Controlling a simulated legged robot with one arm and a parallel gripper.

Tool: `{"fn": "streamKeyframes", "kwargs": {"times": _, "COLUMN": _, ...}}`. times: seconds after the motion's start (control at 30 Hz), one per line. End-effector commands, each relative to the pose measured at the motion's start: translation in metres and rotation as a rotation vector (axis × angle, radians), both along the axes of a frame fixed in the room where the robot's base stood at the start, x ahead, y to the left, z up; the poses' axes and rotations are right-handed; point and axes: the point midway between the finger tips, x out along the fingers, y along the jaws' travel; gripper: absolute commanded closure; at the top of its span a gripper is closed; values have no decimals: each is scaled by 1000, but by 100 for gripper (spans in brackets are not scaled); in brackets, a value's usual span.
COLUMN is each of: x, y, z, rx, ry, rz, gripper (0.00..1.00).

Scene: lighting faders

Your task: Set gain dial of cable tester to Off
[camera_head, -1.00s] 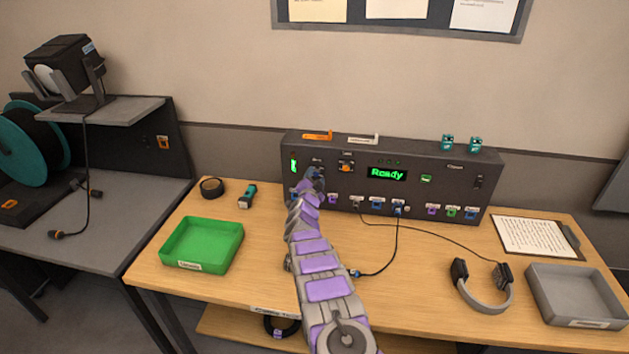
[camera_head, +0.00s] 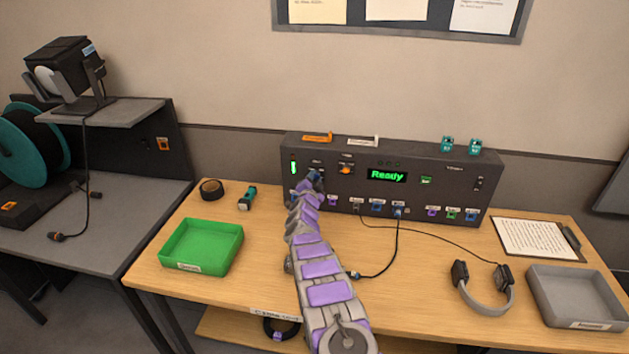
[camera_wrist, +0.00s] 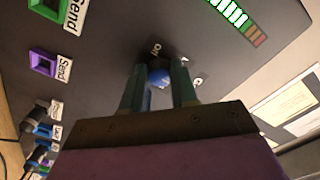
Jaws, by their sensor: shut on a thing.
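The cable tester (camera_head: 455,183) is a long dark box at the back of the wooden table, its display reading "Ready" in green. My gripper (camera_head: 315,181) is at the left part of its front panel. In the wrist view, my gripper (camera_wrist: 158,74) has its two dark teal fingers on either side of a round blue dial (camera_wrist: 159,79), shut on it. Small white labels sit around the dial, partly covered by the fingers; I cannot read its setting for certain. In the head view my gripper hides the dial.
A lit level meter (camera_wrist: 237,18) lies close to the dial. Sockets with plugged cables run along the tester's lower edge. A green tray (camera_head: 202,247), headphones (camera_head: 483,288), a grey tray (camera_head: 574,297) and a clipboard (camera_head: 536,238) are on the table.

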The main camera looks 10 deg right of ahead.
Motion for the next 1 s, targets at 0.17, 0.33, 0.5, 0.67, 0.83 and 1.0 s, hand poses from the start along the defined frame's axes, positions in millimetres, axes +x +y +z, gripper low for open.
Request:
{"fn": "streamKeyframes", "kwargs": {"times": 0.17, "x": 0, "y": 0, "z": 0, "rx": 0, "ry": 0, "rz": 0, "gripper": 100}}
{"fn": "streamKeyframes", "kwargs": {"times": 0.33, "x": 0, "y": 0, "z": 0, "rx": -12, "ry": 4, "rz": 0, "gripper": 100}}
{"fn": "streamKeyframes", "kwargs": {"times": 0.5, "x": 0, "y": -1, "z": 0, "rx": -64, "ry": 20, "rz": -1, "gripper": 100}}
{"fn": "streamKeyframes", "kwargs": {"times": 0.67, "x": 0, "y": -1, "z": 0, "rx": -160, "ry": 52, "rz": -1, "gripper": 100}}
{"fn": "streamKeyframes", "kwargs": {"times": 0.83, "x": 0, "y": -1, "z": 0, "rx": -301, "ry": 97, "rz": 0, "gripper": 100}}
{"fn": "streamKeyframes", "kwargs": {"times": 1.0, "x": 0, "y": 0, "z": 1, "rx": -455, "ry": 147, "rz": 0, "gripper": 100}}
